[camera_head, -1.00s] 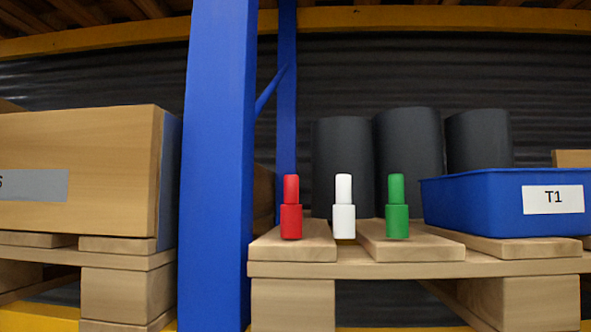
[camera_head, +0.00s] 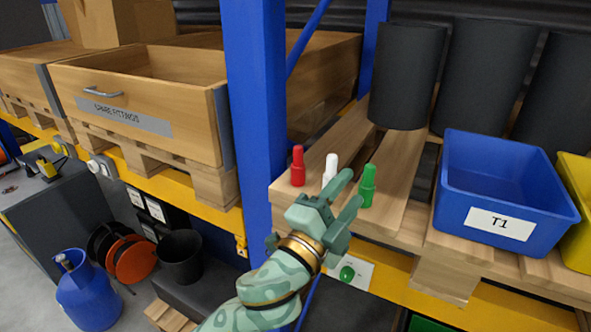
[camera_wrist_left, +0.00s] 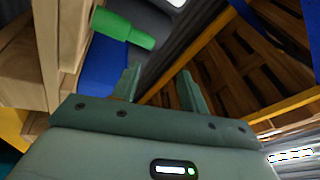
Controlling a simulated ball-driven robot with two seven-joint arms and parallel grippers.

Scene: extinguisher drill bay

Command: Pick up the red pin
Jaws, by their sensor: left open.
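The red pin (camera_head: 298,167) stands upright on the wooden pallet (camera_head: 405,175) at its left end, close to the blue post. The white pin (camera_head: 330,168) stands to its right, its lower part hidden by my gripper. The green pin (camera_head: 367,186) is further right; it also shows in the left wrist view (camera_wrist_left: 122,28). My left gripper (camera_head: 351,195) is open and empty, in front of the white and green pins in the picture and to the right of the red pin. The red pin does not show in the left wrist view. My right gripper is out of view.
A blue upright post (camera_head: 255,110) stands left of the pins. A blue bin (camera_head: 505,190) labelled T1 sits to the right, with black cylinders (camera_head: 405,75) behind. A wooden drawer box (camera_head: 140,105) is at left. A yellow beam (camera_head: 180,187) runs below.

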